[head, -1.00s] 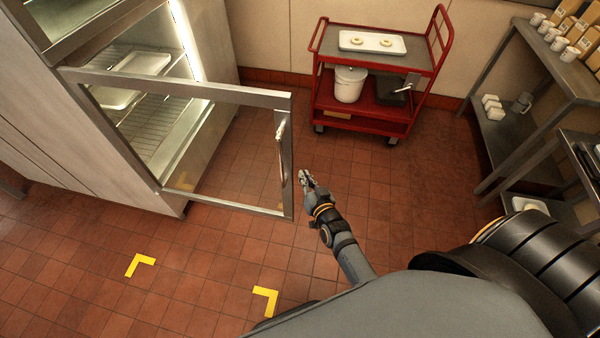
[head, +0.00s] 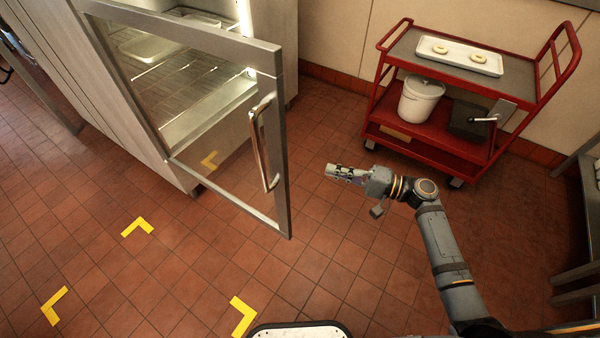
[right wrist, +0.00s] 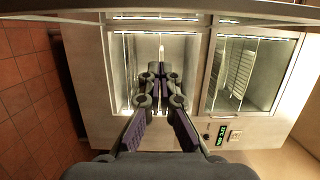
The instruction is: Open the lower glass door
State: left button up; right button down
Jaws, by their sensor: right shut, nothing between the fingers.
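The lower glass door (head: 283,140) stands ajar in the head view, swung out from the lit cabinet. It has a metal frame and a vertical bar handle (head: 262,145) near its free edge. My right gripper (head: 332,171) is shut and empty. In the picture it lies to the right of the handle, apart from the door, and points left towards it. In the right wrist view its fingers (right wrist: 162,72) are together in front of the cabinet's lit interior. My left gripper is not in view.
Wire shelves and trays show inside the cabinet (head: 120,110). A red cart (head: 400,135) with a white bucket (head: 420,98) and a tray (head: 480,62) stands at the back right. Yellow corner marks (head: 137,226) lie on the tiled floor. Open floor lies between door and cart.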

jog(key=a+p, duration=0.2)
jog(key=a, duration=0.8)
jog(key=shift+p, duration=0.35)
jog(key=shift+a+f, duration=0.1)
